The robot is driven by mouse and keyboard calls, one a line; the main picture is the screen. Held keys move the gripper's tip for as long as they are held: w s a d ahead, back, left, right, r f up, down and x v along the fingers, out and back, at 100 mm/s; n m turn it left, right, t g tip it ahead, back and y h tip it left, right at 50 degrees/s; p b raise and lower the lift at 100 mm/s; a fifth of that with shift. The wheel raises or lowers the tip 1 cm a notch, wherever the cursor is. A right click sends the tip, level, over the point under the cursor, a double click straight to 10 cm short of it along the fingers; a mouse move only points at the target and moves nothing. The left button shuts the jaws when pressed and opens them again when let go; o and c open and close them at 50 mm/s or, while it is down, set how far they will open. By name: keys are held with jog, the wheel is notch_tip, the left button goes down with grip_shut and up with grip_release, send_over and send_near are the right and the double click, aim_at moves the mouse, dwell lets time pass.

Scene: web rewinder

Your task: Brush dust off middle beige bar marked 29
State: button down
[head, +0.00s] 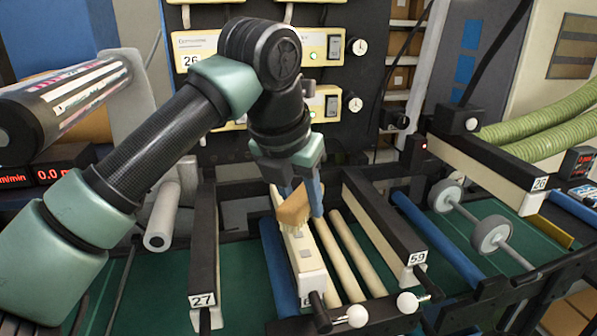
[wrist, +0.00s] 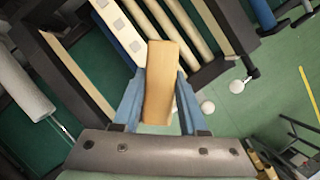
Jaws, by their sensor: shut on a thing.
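My gripper (head: 303,190) has blue fingers shut on a tan wooden brush block (head: 292,209), which also shows between the fingers in the wrist view (wrist: 164,90). The middle beige bar (head: 308,268) lies under the brush in the head view, and its far part is covered. Square grey dust patches show on the bar's top, and in the wrist view they lie on the bar (wrist: 113,14) beyond the brush. I cannot tell whether the brush touches the bar. The number on the bar's near end is mostly hidden.
A bar marked 27 (head: 204,255) stands left and a bar marked 59 (head: 385,225) right. Pale rollers (head: 355,255) and a blue roller (head: 279,262) lie close by. White ball knobs (head: 357,316) stick out at the front. A bar marked 26 (head: 490,172) is farther right.

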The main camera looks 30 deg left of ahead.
notch_tip(320, 180, up, 2)
jog(key=shift+d+r+p, duration=0.1)
jog(key=shift+p, duration=0.4)
jog(key=shift+r, duration=0.3)
